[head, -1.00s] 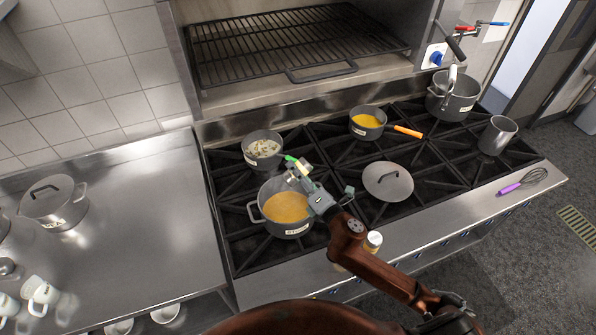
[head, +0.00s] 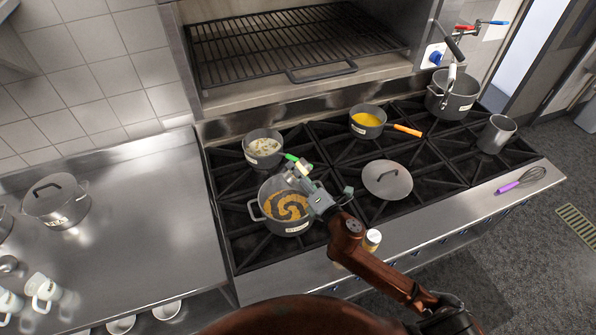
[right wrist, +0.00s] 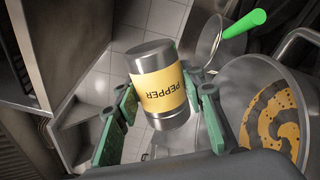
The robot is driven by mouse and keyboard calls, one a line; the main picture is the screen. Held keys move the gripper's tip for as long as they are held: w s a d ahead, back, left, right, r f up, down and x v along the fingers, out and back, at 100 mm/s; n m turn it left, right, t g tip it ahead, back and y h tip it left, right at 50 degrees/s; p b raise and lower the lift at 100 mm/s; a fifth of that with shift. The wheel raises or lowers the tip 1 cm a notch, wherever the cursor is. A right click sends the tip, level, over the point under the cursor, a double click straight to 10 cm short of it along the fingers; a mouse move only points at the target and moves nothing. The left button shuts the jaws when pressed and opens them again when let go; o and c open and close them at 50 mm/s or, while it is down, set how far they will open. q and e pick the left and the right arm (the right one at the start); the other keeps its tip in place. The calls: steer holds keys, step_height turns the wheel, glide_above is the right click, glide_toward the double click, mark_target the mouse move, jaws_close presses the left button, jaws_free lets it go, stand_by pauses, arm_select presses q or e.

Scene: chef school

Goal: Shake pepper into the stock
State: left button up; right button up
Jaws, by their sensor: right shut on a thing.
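The stock pot (head: 264,220) stands at the front left of the stove. The stock (head: 285,207) in it is orange with a dark, speckled swirl. In the right wrist view the stock (right wrist: 270,135) shows at the right edge with the swirl and dark specks. My right gripper (head: 303,172) is over the pot's right rear side. It is shut on the pepper shaker (right wrist: 158,88), a metal cylinder with a yellow PEPPER label. The label reads upside down in that view, between the green fingers. My left gripper is out of view.
A green-handled pan (head: 263,146) stands just behind the pot. An orange-handled pan (head: 367,122) is further back. A loose lid (head: 388,181) lies to the right. A small jar (head: 372,239) stands on the front ledge beside my arm. A purple whisk (head: 520,182) lies at right.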

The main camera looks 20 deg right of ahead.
step_height(320, 180, down, 3)
steer(key=shift+r+b, duration=0.15)
steer(key=shift+b, duration=0.35)
step_height(320, 180, up, 4)
steer(key=p, duration=0.4)
step_height(320, 180, down, 4)
steer(key=b, duration=0.2)
steer(key=shift+b, duration=0.4)
step_height(320, 180, up, 4)
steer(key=p, duration=0.3)
steer(key=shift+p, duration=0.4)
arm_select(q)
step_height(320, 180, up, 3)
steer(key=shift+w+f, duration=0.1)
arm_select(e)
steer(key=shift+f, duration=0.25)
